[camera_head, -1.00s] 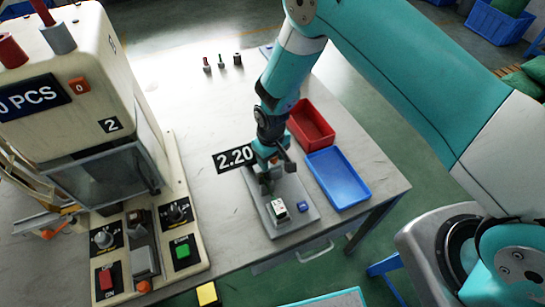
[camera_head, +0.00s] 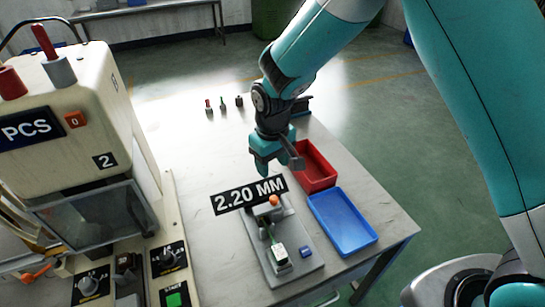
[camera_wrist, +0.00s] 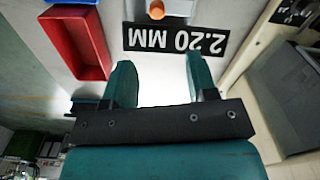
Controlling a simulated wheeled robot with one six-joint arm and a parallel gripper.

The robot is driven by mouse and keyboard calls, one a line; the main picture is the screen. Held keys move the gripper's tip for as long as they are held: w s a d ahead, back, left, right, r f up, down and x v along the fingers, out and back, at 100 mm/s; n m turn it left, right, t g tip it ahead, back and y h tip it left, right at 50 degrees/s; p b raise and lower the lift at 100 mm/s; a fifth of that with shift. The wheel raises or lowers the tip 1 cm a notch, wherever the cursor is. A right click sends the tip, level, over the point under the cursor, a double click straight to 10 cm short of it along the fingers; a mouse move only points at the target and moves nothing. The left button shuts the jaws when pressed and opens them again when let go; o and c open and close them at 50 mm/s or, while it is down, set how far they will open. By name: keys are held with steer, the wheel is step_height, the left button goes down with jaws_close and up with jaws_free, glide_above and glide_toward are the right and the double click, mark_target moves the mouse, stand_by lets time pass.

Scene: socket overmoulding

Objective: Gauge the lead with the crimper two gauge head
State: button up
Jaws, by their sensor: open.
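The gauge stands on a grey plate (camera_head: 309,262) on the table, beside the crimper marked 2. Its black readout (camera_head: 249,194) shows 2.20 MM, and it appears upside down in the wrist view (camera_wrist: 176,39). An orange knob (camera_head: 273,201) tops the gauge head. A blue button (camera_head: 306,252) sits on the plate. My gripper (camera_head: 262,173) is above and behind the gauge head, apart from it. In the wrist view its two fingers (camera_wrist: 162,72) are open and empty.
A red tray (camera_head: 316,178) and a blue tray (camera_head: 343,222) stand right of the gauge. The crimper (camera_head: 75,130), with knobs and a green button (camera_head: 174,300), stands at left. Several small upright pieces (camera_head: 223,104) stand at the table's back. The table between is clear.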

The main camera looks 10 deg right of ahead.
steer(key=shift+r, duration=1.6)
steer(key=s+d+r+y, duration=0.2)
steer(key=s+r, duration=0.6)
steer(key=s, duration=0.4)
steer(key=s+d+r+n+y, duration=0.1)
steer(key=s+d+r+y, duration=0.1)
steer(key=s+r, duration=0.6)
steer(key=s, duration=0.4)
steer(key=shift+d+r+n, duration=0.3)
steer(key=shift+d, duration=0.05)
